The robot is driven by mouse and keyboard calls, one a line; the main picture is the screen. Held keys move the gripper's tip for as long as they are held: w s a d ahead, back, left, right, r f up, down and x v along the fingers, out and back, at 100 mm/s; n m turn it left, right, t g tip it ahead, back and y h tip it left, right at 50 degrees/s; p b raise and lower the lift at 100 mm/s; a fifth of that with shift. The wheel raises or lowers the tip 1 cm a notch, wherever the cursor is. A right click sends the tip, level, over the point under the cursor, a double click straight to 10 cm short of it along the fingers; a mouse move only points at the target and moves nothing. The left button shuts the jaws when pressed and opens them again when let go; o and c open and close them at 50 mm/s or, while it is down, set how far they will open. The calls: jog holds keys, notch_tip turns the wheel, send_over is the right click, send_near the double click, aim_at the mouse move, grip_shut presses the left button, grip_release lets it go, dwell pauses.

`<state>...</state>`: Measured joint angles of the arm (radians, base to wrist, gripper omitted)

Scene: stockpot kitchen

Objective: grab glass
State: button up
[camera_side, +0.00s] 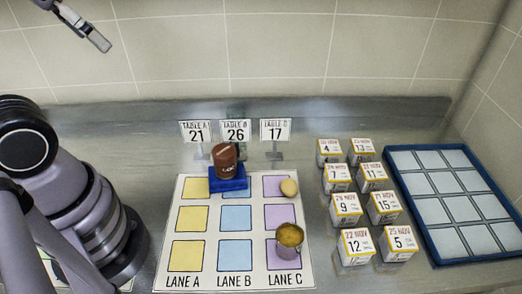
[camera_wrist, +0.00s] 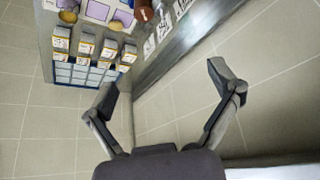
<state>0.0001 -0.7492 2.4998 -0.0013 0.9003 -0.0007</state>
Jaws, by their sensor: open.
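I cannot pick out a plainly clear drinking glass. The nearest match is a small grey-sided cup (camera_side: 290,243) with a yellow-brown top, upright on the front square of lane C; whether it is glass or metal I cannot tell. My gripper (camera_wrist: 165,88) is open and empty in the wrist view, its fingers spread wide. In the side view, part of my gripper (camera_side: 88,32) shows at the top left, high above the counter and far from the cup.
A lane mat (camera_side: 211,220) holds a brown jar (camera_side: 225,163) on a blue block (camera_side: 229,185) and a round tan item (camera_side: 289,187). Table signs (camera_side: 236,131) stand behind. Several dated boxes (camera_side: 346,206) and a blue-rimmed tray (camera_side: 418,222) are to the right.

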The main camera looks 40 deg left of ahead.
jog(key=w+d+f+n+g+h, duration=0.25)
jog(key=w+d+n+h, duration=0.3)
jog(key=w+n, duration=0.3)
jog(key=w+d+f+n+g+h, duration=0.25)
jog(key=w+d+n+h, duration=0.35)
jog(key=w, duration=0.3)
jog(key=w+a+f+n+t+h, duration=0.2)
jog(key=w+f+n+t, duration=0.2)
jog(key=w+f+n, duration=0.35)
jog(key=w+a+f+n+t+h, duration=0.2)
jog(key=w+f+n+t, duration=0.2)
jog(key=w+n, duration=0.55)
jog(key=w+a+f+n+t+y, duration=0.2)
jog(key=w+a+f+n+t, duration=0.1)
jog(key=f+n, duration=0.15)
jog(key=m+t+y, duration=0.3)
jog(key=m, duration=0.4)
send_near(235, 117)
jog(key=a, duration=0.1)
jog(key=a+f, duration=0.1)
jog(key=s+a, duration=0.1)
jog(key=a, duration=0.1)
jog(key=shift+s+f, duration=0.1)
jog(key=shift+f, duration=0.2)
jog(key=shift+f+n, duration=0.3)
jog(key=shift+y, duration=0.25)
jog(key=x, duration=1.3)
jog(key=shift+w+d+r, duration=0.15)
jog(key=shift+w+d, duration=0.05)
jog(key=shift+w, duration=0.05)
